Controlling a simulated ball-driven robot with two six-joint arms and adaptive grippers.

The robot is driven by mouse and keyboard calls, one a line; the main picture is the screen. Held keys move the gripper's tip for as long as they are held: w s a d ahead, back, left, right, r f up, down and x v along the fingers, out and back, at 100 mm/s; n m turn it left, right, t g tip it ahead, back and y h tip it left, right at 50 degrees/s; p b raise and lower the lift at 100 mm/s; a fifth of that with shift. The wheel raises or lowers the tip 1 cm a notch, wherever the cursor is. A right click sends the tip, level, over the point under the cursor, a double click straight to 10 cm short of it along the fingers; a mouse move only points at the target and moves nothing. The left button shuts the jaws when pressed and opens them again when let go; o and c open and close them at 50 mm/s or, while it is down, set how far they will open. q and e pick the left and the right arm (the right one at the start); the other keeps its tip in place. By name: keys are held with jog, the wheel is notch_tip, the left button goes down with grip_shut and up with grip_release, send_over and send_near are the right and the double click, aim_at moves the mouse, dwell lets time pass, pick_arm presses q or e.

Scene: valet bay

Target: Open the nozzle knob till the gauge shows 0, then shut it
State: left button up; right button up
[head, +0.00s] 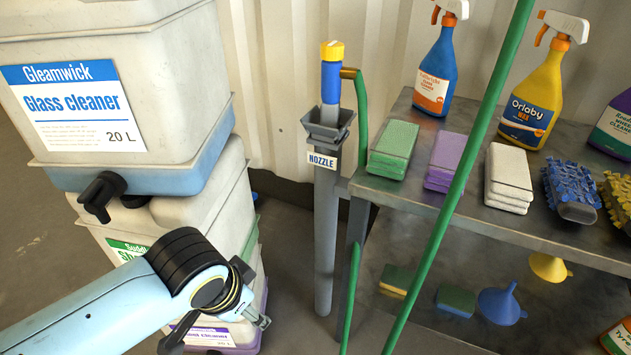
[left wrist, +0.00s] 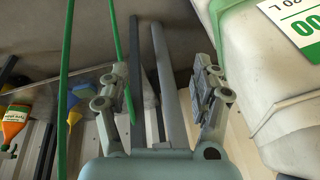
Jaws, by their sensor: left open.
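The nozzle (head: 331,82) has a blue body and a yellow top, and sits upright in a grey holder (head: 327,130) labelled NOZZLE on a grey post. A green hose joins its brass side fitting. I cannot tell which part is the knob. No gauge shows in either view. My left gripper (head: 263,321) is low in the head view, below and left of the nozzle, beside the stacked containers. In the left wrist view its fingers (left wrist: 160,95) are apart with nothing held; a grey post (left wrist: 168,75) shows beyond them. My right gripper is out of view.
Stacked white containers (head: 150,80) with a black tap (head: 101,196) stand left. A steel shelf (head: 440,190) right of the post holds sponges, brushes and spray bottles. A green hose (head: 462,175) crosses in front of it. Bare floor (head: 285,255) lies between containers and post.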

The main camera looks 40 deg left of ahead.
pick_arm(q)
jog(key=w+a+r+n+t+y, duration=0.2)
jog(key=w+r+t, duration=0.2)
jog(key=w+r, duration=0.5)
jog(key=w+a+r+n+t+y, duration=0.2)
jog(key=w+r+t+y, duration=0.15)
jog(key=w+r, duration=0.6)
jog(key=n+t, duration=0.1)
jog(key=t, duration=0.5)
send_near(330, 52)
jog(key=w, duration=0.2)
jog(key=shift+g+y, duration=0.25)
jog(key=x, duration=1)
jog(key=shift+a+r, duration=0.1)
jog(key=shift+a, duration=0.15)
grip_shut()
jog(key=shift+c, duration=0.4)
grip_release()
